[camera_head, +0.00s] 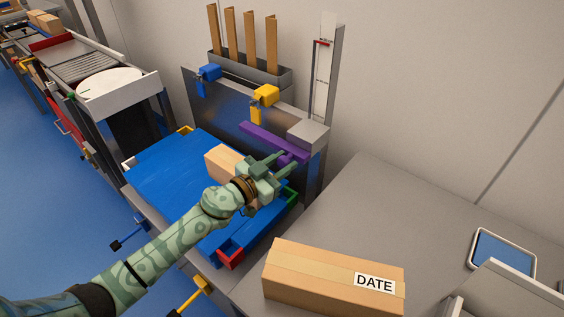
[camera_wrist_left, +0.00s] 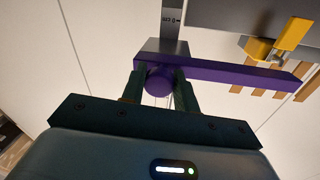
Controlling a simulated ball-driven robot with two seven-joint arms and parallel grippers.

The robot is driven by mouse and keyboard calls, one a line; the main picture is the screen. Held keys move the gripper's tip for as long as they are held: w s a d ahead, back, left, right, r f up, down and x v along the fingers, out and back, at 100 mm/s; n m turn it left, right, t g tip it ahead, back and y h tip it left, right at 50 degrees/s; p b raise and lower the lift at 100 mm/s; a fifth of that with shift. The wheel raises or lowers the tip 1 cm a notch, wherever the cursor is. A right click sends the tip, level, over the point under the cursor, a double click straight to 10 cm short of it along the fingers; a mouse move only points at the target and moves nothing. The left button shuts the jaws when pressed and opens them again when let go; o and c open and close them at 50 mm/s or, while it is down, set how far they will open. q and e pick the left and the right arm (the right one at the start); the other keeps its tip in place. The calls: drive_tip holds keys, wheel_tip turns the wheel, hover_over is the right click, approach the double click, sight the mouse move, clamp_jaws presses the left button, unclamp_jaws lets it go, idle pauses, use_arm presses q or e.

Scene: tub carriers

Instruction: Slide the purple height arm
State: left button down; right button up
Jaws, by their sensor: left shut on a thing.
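The purple height arm (camera_head: 262,138) is a bar that reaches left from a grey block (camera_head: 308,133) at the foot of an upright scale (camera_head: 323,75). It also shows in the left wrist view (camera_wrist_left: 235,71), with a round purple knob (camera_wrist_left: 160,81) at its end by the block. My left gripper (camera_head: 285,163) has its fingers on both sides of that knob and is shut on it. It also shows in the left wrist view (camera_wrist_left: 160,88). The knob is mostly hidden by the fingers in the head view. My right gripper is not in view.
A cardboard box (camera_head: 226,160) lies on the blue platform (camera_head: 165,180) below the arm, partly behind my gripper. A box marked DATE (camera_head: 330,280) and a tablet (camera_head: 503,252) are on the grey table. Blue (camera_head: 208,73) and yellow (camera_head: 265,96) clamps sit on the panel behind.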

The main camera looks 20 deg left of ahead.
use_arm(q)
wheel_tip(320, 180, down, 18)
drive_tip(key=b, duration=1.1)
drive_tip(key=shift+f, duration=0.2)
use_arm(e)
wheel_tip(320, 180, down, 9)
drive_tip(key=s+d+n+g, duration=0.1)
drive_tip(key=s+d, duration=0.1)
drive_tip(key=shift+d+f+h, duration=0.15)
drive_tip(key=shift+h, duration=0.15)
use_arm(q)
drive_tip(key=c, duration=1.1)
unclamp_jaws()
drive_tip(key=shift+r, duration=0.1)
drive_tip(key=shift+o, duration=0.2)
drive_tip(key=shift+s, duration=0.15)
